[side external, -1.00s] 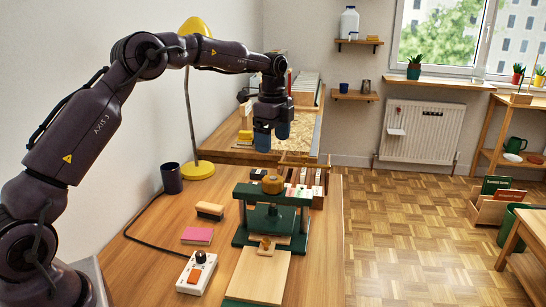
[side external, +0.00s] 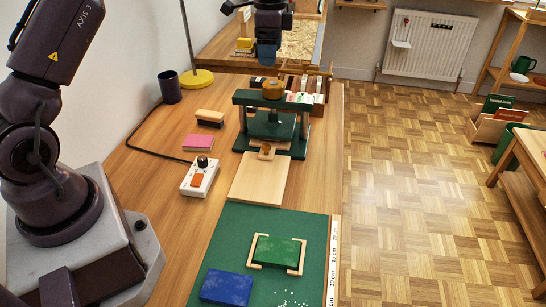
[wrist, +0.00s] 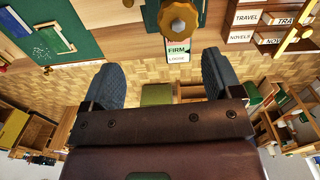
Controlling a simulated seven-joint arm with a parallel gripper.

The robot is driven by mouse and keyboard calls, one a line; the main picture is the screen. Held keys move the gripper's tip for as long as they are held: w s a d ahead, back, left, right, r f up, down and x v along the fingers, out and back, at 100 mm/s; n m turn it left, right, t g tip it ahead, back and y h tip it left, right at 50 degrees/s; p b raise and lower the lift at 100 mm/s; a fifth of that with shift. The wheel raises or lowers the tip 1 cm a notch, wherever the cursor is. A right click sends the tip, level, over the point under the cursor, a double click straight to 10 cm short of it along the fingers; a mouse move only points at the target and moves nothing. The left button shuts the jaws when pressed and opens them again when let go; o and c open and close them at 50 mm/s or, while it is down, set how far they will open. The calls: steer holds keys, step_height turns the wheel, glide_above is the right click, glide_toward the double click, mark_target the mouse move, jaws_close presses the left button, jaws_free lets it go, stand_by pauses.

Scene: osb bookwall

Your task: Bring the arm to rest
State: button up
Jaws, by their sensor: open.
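My gripper (side external: 267,52) hangs fingers down beyond the green press, near the far end of the wooden table. In the wrist view my gripper's (wrist: 161,62) two blue-grey fingers stand well apart with nothing held between them. The upper arm and base show at the left of the side view; the middle of the arm is outside the picture.
The green press (side external: 270,100) with a brass knob stands close in front of my gripper. A yellow lamp base (side external: 197,78) and dark cup (side external: 169,87) are to its left. A green mat (side external: 225,245) holds a green book (side external: 277,251) and blue block (side external: 227,287).

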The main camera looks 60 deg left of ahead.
steer(key=s+d+r+n+t, duration=0.2)
steer(key=s+d+r, duration=0.1)
steer(key=s, duration=0.6)
steer(key=s+d+r+n+t, duration=0.2)
steer(key=s+d, duration=0.4)
steer(key=s, duration=0.4)
steer(key=s+d+r+n+t, duration=0.1)
steer(key=s+d+r+n, duration=0.3)
steer(key=s, duration=0.6)
steer(key=shift+d+r+t, duration=0.4)
steer(key=shift+r, duration=0.1)
steer(key=shift+s, duration=0.1)
